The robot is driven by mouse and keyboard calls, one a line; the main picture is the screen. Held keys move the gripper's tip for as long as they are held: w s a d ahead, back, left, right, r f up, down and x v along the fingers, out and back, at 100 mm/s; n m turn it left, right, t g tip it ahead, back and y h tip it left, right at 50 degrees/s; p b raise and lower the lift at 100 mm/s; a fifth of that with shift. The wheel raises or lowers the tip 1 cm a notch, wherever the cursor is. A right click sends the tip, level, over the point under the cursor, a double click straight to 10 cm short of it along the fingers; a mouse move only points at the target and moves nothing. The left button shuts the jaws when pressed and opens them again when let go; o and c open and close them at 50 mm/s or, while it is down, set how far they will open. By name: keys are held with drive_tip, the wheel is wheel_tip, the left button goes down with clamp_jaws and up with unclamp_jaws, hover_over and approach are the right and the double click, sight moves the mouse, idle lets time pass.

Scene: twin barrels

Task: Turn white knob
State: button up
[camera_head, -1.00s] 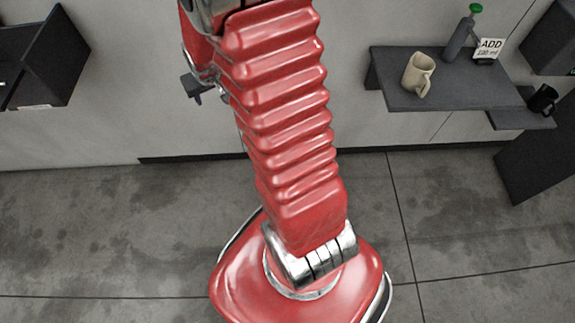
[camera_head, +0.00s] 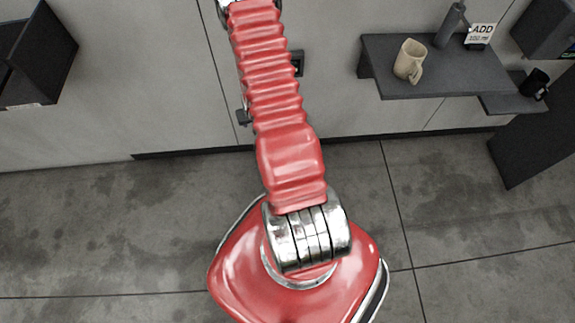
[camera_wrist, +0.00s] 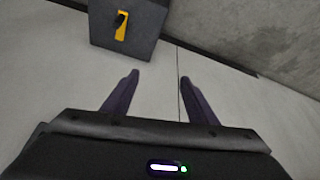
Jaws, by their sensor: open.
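I can make out no white knob in either view. In the wrist view my gripper (camera_wrist: 159,77) is open and empty, with its two dark fingers spread apart in front of a pale wall. A dark grey box (camera_wrist: 127,38) with a yellow plate (camera_wrist: 122,25) and a small black knob or switch on it lies beyond the fingers, up and to the left. The fingers are apart from it. In the head view my gripper is out of frame above the top edge.
A dark shelf (camera_head: 440,82) on the right wall holds a beige mug (camera_head: 408,60), a grey bottle (camera_head: 449,25) and an "ADD" sign (camera_head: 480,36). A black mug (camera_head: 535,84) stands on a lower shelf. A small dark panel (camera_head: 297,63) shows behind my arm. The floor is clear.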

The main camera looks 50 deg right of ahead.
drive_tip(key=s+f+m, duration=0.1)
drive_tip(key=s+f, duration=0.7)
drive_tip(key=f, duration=0.3)
drive_tip(key=s+a+f+m, duration=0.1)
drive_tip(key=s+f, duration=0.7)
drive_tip(key=f, duration=0.4)
drive_tip(key=shift+s+a+m+g+h, duration=0.25)
drive_tip(key=shift+s+m+g+h, duration=0.05)
drive_tip(key=shift+g, duration=0.1)
drive_tip(key=shift+f, duration=0.1)
drive_tip(key=shift+x, duration=6.8)
drive_tip(key=shift+c, duration=0.4)
drive_tip(key=c, duration=0.9)
drive_tip(key=shift+d, duration=0.25)
drive_tip(key=shift+c, duration=0.5)
drive_tip(key=shift+a, duration=0.15)
